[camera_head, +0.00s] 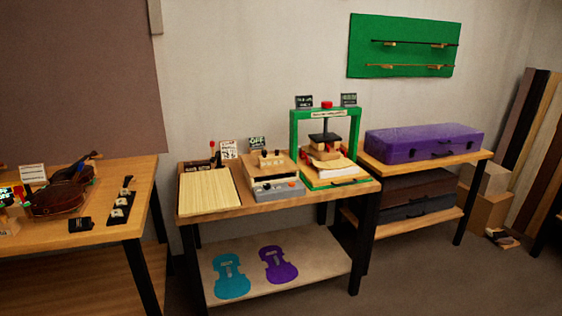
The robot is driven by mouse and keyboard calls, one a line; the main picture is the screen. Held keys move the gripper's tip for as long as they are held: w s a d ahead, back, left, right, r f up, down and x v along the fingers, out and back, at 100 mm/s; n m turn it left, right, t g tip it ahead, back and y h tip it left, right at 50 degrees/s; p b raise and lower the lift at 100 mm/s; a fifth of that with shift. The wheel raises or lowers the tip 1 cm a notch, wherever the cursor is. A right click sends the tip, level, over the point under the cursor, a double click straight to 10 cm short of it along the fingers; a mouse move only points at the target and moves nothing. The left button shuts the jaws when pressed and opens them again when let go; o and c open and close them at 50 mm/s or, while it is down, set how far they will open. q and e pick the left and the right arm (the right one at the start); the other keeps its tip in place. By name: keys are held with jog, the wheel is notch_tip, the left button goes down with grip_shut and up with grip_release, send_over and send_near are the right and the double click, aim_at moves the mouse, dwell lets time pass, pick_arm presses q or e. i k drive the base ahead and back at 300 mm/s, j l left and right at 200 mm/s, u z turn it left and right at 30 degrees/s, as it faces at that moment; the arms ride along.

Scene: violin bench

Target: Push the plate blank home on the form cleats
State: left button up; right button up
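Neither of my grippers shows in the head view. On the middle bench (262,206), a green press frame (296,130) with a dark screw and platen stands at the right. A pale flat piece (334,172), perhaps the plate blank, lies low in the press and sticks out toward the front. Wooden blocks (325,153) sit above it under the platen. Any cleats are too small to make out, so I cannot tell how the piece is seated.
Left of the press are a grey device (277,191) with a wooden top and a pale ribbed panel (208,189). A purple case (423,141) lies on the right-hand bench. A violin (62,193) lies on the left bench. Teal (231,278) and purple (278,266) violin-shaped templates lie on the lower shelf.

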aim_at(204, 192)
jog(key=i+l+u, duration=0.35)
jog(key=i, duration=0.3)
jog(key=i+l+u, duration=0.3)
jog(key=i+l, duration=0.15)
jog(key=i, duration=0.15)
